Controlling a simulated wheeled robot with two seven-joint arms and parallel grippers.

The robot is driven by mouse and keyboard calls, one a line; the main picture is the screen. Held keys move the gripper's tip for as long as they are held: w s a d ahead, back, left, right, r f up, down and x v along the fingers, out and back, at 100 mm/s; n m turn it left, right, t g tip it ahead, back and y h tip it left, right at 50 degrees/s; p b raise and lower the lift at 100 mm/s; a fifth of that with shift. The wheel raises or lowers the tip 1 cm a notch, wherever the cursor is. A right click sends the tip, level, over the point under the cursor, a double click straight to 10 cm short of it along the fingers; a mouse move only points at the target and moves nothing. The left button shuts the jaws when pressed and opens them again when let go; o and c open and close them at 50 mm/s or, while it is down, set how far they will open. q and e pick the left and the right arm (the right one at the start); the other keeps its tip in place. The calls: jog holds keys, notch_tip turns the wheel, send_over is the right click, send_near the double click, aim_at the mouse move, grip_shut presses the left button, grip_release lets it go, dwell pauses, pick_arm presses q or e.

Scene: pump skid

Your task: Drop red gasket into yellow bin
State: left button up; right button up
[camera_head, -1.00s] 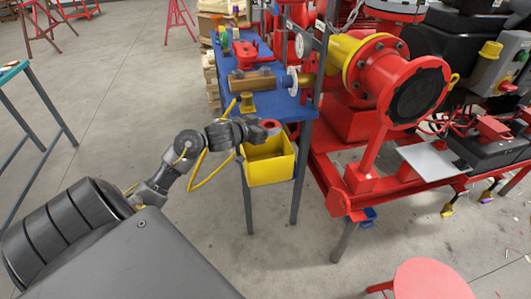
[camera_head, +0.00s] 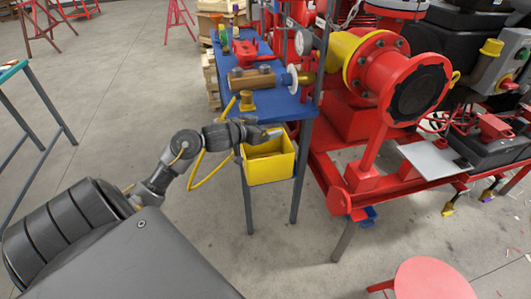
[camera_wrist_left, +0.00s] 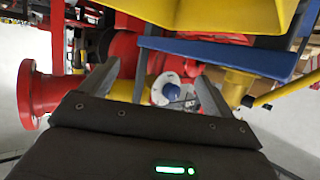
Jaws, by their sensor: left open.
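The yellow bin (camera_head: 268,171) hangs at the front end of the blue bench, its open top facing up. My left gripper (camera_head: 272,134) is over the bin's back rim in the head view. Its two fingers (camera_wrist_left: 155,88) are apart in the left wrist view, with nothing between them. Part of the yellow bin (camera_wrist_left: 232,14) crosses the top of that view. I do not see the red gasket in either view now; the bin's floor is too small and shaded to show what lies in it. My right gripper is not in view.
The red pump skid (camera_head: 362,178) stands close on the right. A red stool (camera_head: 430,280) is at the lower right.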

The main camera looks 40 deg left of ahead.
pick_arm(q)
jog(key=p+v, duration=0.1)
jog(key=v, duration=0.9)
jog(key=shift+p, duration=0.35)
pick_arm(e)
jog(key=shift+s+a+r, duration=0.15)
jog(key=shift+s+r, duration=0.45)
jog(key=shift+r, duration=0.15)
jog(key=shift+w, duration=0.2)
